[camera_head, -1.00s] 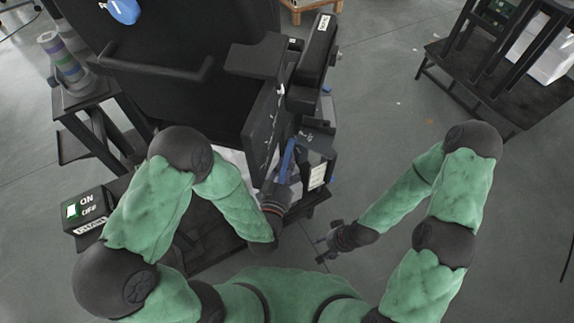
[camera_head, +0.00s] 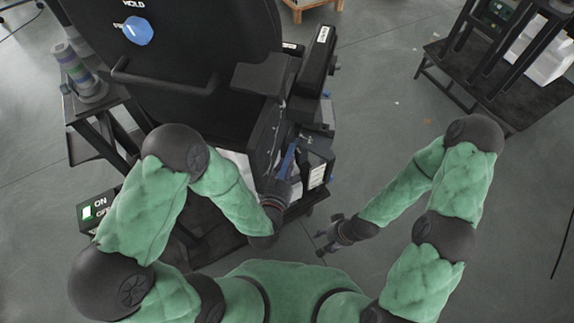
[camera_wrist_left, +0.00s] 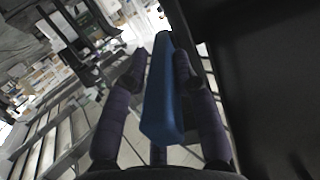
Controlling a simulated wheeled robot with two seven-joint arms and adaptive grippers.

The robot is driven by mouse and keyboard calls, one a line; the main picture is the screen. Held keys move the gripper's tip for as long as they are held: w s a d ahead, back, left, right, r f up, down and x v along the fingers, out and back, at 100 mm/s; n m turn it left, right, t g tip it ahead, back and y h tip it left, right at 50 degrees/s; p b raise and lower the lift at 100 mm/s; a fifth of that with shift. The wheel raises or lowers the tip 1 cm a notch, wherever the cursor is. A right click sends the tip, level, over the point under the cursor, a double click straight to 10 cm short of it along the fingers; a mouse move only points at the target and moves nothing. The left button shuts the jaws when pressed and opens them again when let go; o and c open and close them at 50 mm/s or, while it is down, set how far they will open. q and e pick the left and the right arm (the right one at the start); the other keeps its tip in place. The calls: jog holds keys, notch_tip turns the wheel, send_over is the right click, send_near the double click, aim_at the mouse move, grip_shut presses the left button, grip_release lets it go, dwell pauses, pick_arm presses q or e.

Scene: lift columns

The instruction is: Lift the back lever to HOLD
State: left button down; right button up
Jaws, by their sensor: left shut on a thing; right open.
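A blue lever (camera_head: 288,159) sticks out at the side of the black machine (camera_head: 190,100). My left gripper (camera_head: 277,187) is shut on this lever, beside the machine's side panel. The lever's pivot is hidden. A blue knob (camera_head: 138,31) sits on the machine's top face, with the word HOLD printed above it. My right gripper (camera_head: 328,236) is open and empty, over bare floor right of the machine.
A dark box marked ON and OFF (camera_head: 98,210) stands at the left of the machine. A side shelf holds a stack of ringed parts (camera_head: 80,68). A black bench (camera_head: 500,90) stands at the upper right. The floor between is clear.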

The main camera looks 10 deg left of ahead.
pick_arm(q)
jog(key=shift+w+d+r+g+p, duration=0.1)
jog(key=shift+w+r+g+p, duration=0.1)
jog(key=shift+r+p, duration=0.3)
jog(key=shift+w+r+g+p, duration=0.15)
jog(key=shift+r+g+p, duration=0.05)
jog(key=shift+r+p, duration=0.25)
jog(key=c, duration=0.9)
grip_release()
jog(key=shift+f, duration=0.15)
jog(key=shift+c, duration=0.2)
jog(key=shift+s+f, duration=0.1)
jog(key=shift+f, duration=0.05)
jog(key=shift+s+f, duration=0.1)
